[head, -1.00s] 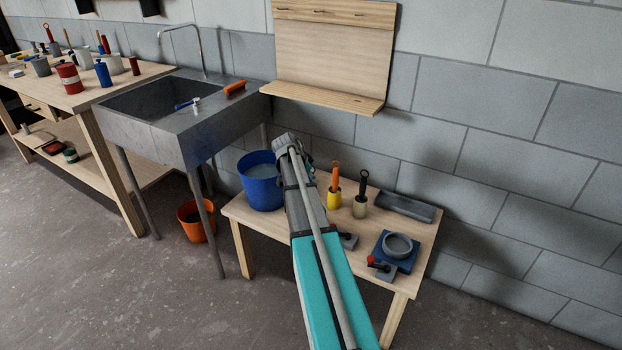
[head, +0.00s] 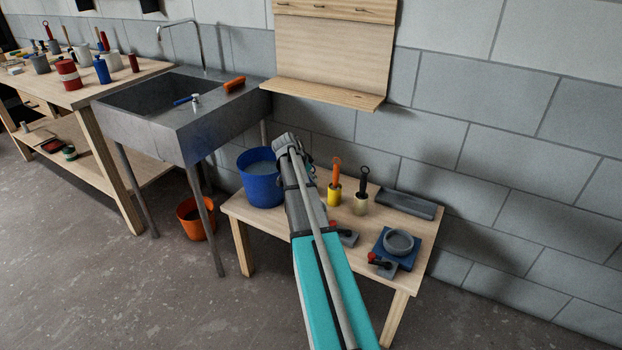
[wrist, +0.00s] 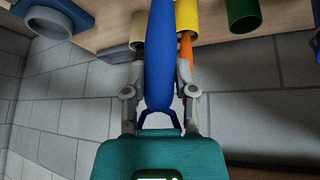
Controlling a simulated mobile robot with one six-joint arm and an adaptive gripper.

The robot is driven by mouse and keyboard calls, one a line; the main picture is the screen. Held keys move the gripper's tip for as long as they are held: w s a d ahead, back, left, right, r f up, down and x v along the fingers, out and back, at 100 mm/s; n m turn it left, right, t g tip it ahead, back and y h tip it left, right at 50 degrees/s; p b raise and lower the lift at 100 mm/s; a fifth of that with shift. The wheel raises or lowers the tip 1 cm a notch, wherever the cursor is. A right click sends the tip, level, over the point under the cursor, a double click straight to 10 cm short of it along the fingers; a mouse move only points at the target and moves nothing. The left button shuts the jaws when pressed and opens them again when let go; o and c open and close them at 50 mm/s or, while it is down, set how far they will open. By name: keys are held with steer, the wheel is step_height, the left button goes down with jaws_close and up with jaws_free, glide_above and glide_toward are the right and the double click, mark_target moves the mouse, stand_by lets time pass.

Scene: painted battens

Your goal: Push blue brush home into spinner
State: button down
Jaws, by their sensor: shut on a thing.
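My gripper (wrist: 160,85) is shut on the blue brush (wrist: 160,50); its fingers are on both sides of the thick blue handle. The handle runs out of the top of the wrist view, so its far end is out of sight. In the head view, my arm hides the brush and the gripper's fingertips. I cannot tell for sure which thing is the spinner, or whether the brush touches it. A blue base with a round grey ring (head: 398,242) stands on the low table, and also shows at the wrist view's top left (wrist: 50,22).
The low wooden table (head: 275,225) holds a blue bucket (head: 261,190), a yellow cup (head: 334,196) with an orange handle, a beige cup (head: 360,206) with a black handle, and a grey tray (head: 408,205). A green cylinder (wrist: 243,14) is near the brush. The wall is behind.

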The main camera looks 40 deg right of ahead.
steer(key=shift+f+b, duration=2.2)
steer(key=shift+f, duration=0.05)
steer(key=shift+c, duration=1.7)
jaws_free()
steer(key=shift+r, duration=0.2)
step_height(320, 180, up, 13)
steer(key=p, duration=1.3)
steer(key=shift+f, duration=0.15)
steer(key=s+a+r+n+y+p, duration=0.2)
steer(key=s+a+n, duration=0.3)
steer(key=a, duration=0.9)
steer(key=s+a+r+n+y+p, duration=0.2)
steer(key=s+a+r+n+p, duration=0.2)
steer(key=a, duration=1)
steer(key=s+a+r+n+y+p, duration=0.2)
steer(key=s+a+n+p, duration=0.3)
steer(key=a, duration=0.9)
steer(key=s+r+n, duration=0.1)
steer(key=s+n, duration=0.1)
steer(key=n, duration=0.1)
steer(key=shift+s+a+n+t, duration=0.15)
steer(key=shift+s+n+t, duration=0.15)
steer(key=shift+s+n, duration=0.1)
